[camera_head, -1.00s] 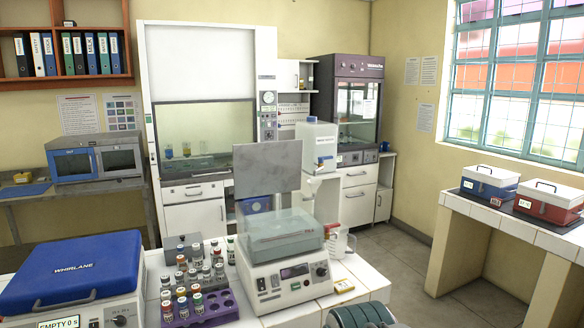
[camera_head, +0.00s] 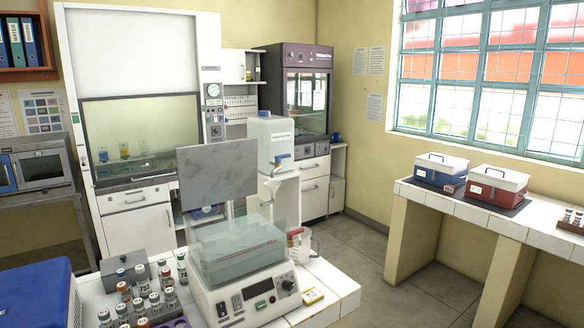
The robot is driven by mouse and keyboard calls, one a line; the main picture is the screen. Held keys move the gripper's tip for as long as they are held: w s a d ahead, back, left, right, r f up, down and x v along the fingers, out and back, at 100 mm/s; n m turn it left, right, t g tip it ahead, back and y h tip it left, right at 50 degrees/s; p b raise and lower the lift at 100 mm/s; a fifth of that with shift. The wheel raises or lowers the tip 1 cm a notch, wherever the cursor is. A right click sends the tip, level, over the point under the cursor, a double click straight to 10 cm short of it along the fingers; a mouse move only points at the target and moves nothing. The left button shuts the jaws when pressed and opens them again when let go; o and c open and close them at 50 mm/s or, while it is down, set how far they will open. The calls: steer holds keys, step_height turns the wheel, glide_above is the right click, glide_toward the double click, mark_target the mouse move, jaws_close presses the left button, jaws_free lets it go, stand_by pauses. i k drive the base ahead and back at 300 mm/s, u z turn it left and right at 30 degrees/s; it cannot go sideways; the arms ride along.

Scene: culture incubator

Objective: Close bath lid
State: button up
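The bath (camera_head: 262,300) is a white bench unit with a control panel on its front and a clear, bluish tank (camera_head: 240,254) on top. A flat grey panel (camera_head: 218,180), which looks like the bath lid, stands upright at the back of the tank, so the tank is not covered by it. How the panel joins the bath is hidden behind the tank. The bath stands on the white tiled bench in the lower middle of the head view. My gripper is not in view.
Several capped vials (camera_head: 143,300) and a grey box (camera_head: 124,265) stand left of the bath. A blue-lidded unit (camera_head: 36,296) is at the lower left. Open floor (camera_head: 375,280) lies to the right.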

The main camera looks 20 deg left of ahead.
mark_target(210, 174)
steer(key=z, duration=0.05)
steer(key=i, duration=4.2)
steer(key=u, duration=1.65)
steer(key=i, duration=2)
steer(key=u, duration=2.85)
